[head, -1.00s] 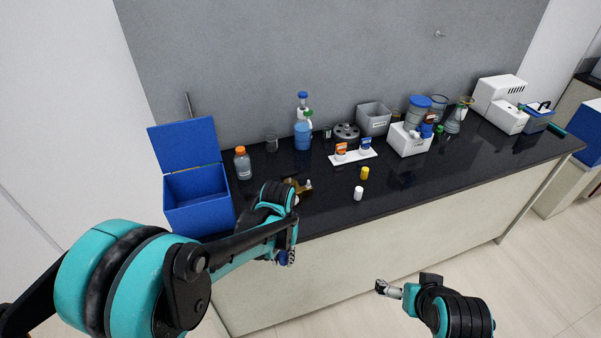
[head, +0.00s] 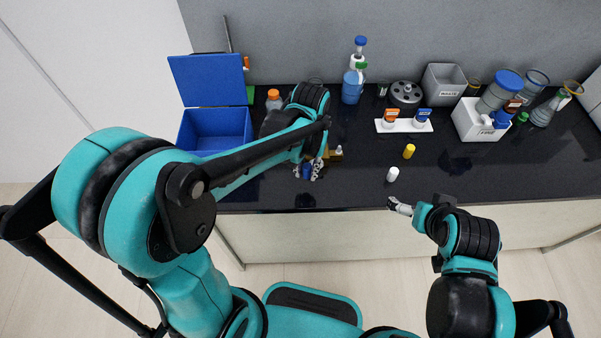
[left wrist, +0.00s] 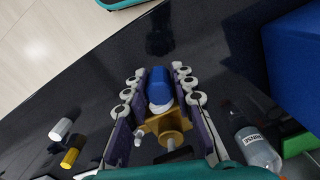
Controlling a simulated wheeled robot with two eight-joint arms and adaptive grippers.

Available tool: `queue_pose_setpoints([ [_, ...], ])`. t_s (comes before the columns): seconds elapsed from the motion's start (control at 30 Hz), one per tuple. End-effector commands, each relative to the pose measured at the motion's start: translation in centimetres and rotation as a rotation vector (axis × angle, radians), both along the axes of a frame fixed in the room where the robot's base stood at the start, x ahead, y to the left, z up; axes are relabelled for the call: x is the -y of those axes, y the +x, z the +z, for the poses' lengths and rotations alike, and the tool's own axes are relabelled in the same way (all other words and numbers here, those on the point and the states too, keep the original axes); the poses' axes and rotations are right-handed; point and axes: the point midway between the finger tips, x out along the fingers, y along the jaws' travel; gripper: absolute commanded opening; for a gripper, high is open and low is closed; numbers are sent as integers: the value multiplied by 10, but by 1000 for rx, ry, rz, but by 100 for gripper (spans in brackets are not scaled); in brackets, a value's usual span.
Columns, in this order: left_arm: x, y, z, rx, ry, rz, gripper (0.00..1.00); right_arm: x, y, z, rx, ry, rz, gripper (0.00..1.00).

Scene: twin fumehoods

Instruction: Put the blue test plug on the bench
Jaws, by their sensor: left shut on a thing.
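The blue test plug (left wrist: 160,72) is between the fingertips of my left gripper (left wrist: 159,85) in the left wrist view, with a white part at its near end. In the head view my left gripper (head: 309,172) is shut on the plug (head: 307,171) over the front part of the dark bench (head: 350,185). A shadow lies on the bench below it. A brass fitting (left wrist: 172,126) shows behind the plug, partly hidden by the gripper. My right gripper (head: 399,206) is by the bench's front edge; its finger opening is unclear.
A blue open-lidded box (head: 215,125) stands left. An orange-capped bottle (head: 273,100) is beside it. Bottles, a rack and white holders line the back. The front strip is mostly clear.

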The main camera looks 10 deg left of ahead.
Motion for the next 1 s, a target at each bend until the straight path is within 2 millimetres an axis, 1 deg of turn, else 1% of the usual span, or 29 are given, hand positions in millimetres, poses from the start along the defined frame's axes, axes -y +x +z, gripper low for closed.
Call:
queue_pose_setpoints([
  [0.03, -9, 6, -9, 0, 0, 4, 0, 0, 0, -5, 0, 0, 0, 100],
  [0.1, -19, 12, -15, 0, 0, 3, 0, 0, 0, -8, 0, 0, 0, 100],
  [0.2, -27, 16, -20, 0, 0, 2, 0, 0, 0, -9, 0, 0, 0, 100],
  [0.37, -30, 18, -28, 0, 0, -2, 0, 0, 0, -13, 0, 0, 0, 100],
  [0.5, -29, 18, -50, 0, 0, -2, 0, 0, 0, -22, 0, 0, 0, 100],
  [0.6, -29, 18, -61, 0, 0, -1, 0, 0, 0, -27, 0, 0, 0, 100],
  [0.83, -29, 18, -60, 0, 0, -1, 0, 0, 0, -25, 0, 0, 0, 100],
  [0.97, -29, 18, -64, 0, 0, -1, 0, 0, 0, -28, 0, 0, 0, 100],
  [1.0, -29, 18, -64, 0, 0, -1, 30, 0, 0, -28, 0, 0, 0, 100],
])
